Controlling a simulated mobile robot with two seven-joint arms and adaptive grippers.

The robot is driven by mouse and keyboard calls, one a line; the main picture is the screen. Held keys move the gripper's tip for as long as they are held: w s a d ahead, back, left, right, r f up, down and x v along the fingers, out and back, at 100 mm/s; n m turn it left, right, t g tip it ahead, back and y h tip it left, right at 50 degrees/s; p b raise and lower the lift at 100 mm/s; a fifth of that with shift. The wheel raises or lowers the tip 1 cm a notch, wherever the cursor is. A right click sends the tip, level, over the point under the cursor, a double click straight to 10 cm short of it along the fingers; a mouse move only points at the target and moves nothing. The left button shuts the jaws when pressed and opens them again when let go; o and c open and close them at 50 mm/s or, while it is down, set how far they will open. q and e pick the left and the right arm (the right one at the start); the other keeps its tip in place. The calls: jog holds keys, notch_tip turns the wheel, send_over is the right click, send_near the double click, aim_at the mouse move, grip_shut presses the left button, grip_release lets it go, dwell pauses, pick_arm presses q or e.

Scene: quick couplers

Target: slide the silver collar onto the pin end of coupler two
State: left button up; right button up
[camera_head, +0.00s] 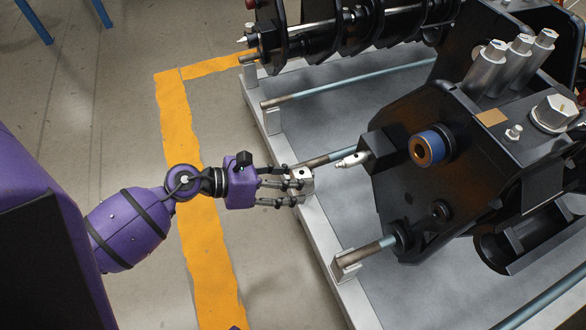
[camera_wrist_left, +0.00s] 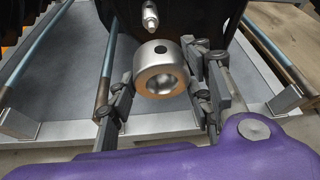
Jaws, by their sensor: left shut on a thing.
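My left gripper (camera_head: 292,185) is shut on the silver collar (camera_head: 304,177), a short ring at its fingertips. In the left wrist view the collar (camera_wrist_left: 160,55) sits between the fingers, with its round bore and coppery lower rim facing the camera and a small dark hole in its side. A silver pin end (camera_head: 350,160) sticks out from a black block (camera_head: 380,150) on the black machine, to the right of the collar and apart from it. The pin end also shows beyond the collar in the left wrist view (camera_wrist_left: 150,17). I cannot read any coupler number. My right gripper is not in view.
The black machine body (camera_head: 440,185) stands on a grey pallet frame (camera_head: 325,240), close to my gripper. Metal rods, one on a bracket (camera_head: 346,265), lie around the hand. A blue-ringed port (camera_head: 430,147) is right of the block. Open floor with yellow tape (camera_head: 205,270) lies left.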

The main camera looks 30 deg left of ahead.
aim_at(341, 161)
pick_arm(q)
jog(key=shift+w+a, duration=0.15)
jog(key=shift+w, duration=0.05)
jog(key=shift+w+r, duration=0.1)
jog(key=shift+w, duration=0.05)
jog(key=w+d+p, duration=0.1)
jog(key=w, duration=0.1)
jog(key=w+d+p, duration=0.1)
jog(key=w+d, duration=0.1)
jog(key=shift+w+d, duration=0.1)
jog(key=shift+d, duration=0.2)
dwell(0.6)
jog(key=shift+w+d, duration=0.8)
jog(key=shift+w, duration=0.25)
jog(key=shift+w+d, duration=0.8)
jog(key=shift+w, duration=0.2)
jog(key=shift+w+d, duration=0.8)
jog(key=shift+w, duration=0.25)
dwell(3.2)
